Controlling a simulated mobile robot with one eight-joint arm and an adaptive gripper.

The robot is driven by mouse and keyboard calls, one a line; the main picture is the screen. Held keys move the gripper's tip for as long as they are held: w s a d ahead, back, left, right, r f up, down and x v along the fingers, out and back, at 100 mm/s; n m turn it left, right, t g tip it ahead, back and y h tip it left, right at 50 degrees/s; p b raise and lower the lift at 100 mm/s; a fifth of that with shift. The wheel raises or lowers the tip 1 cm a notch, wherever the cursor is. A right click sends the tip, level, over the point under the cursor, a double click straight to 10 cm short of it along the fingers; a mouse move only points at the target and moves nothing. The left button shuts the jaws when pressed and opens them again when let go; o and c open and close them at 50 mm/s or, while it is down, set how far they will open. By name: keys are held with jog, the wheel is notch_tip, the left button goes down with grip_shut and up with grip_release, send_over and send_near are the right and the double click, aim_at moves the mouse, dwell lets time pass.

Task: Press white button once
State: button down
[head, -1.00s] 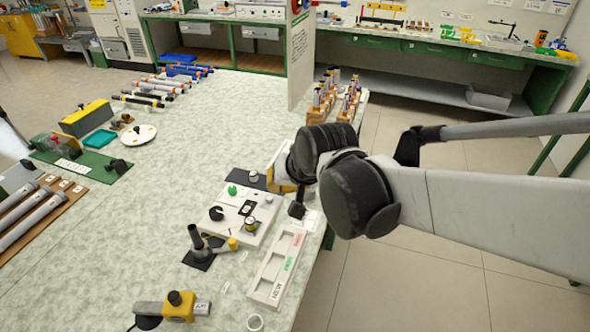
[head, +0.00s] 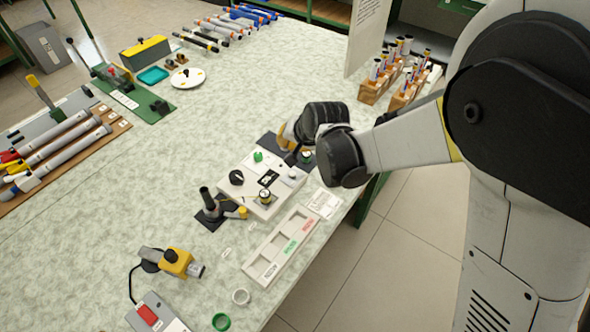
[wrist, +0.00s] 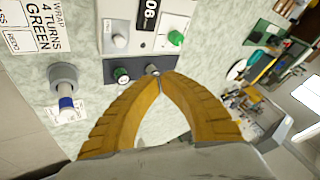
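The white button (head: 293,174) is a small pale round cap on the right part of a white control box (head: 226,186) on the bench. In the wrist view it shows as a pale dome (wrist: 119,41) on the panel, next to a black number display (wrist: 149,14) and a green button (wrist: 176,37). My gripper (wrist: 160,82) has its two yellow fingers together at the tips, with nothing seen between them. The tips appear over a dark mount beside the box, apart from the white button.
A black knob (head: 236,177) and a small spool (head: 264,197) are on the box. A labelled sorting tray (head: 281,246) lies in front. A dark stand (head: 209,204) is at left. Wooden racks of rods (head: 378,88) stand behind.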

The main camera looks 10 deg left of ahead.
aim_at(290, 171)
jog(key=shift+f, duration=0.15)
notch_tip(290, 171, down, 8)
jog(key=b, duration=0.6)
jog(key=shift+d+f+b, duration=0.1)
jog(key=shift+f+b, duration=0.15)
jog(key=shift+b, duration=0.05)
dwell(1.0)
jog(key=shift+f+b, duration=0.4)
jog(key=shift+f+b, duration=0.3)
jog(key=shift+f, duration=0.2)
dwell(0.6)
jog(key=shift+r, duration=0.1)
jog(key=shift+r+p, duration=0.6)
jog(key=shift+r, duration=0.25)
jog(key=shift+r+p, duration=1.75)
jog(key=shift+r, duration=0.75)
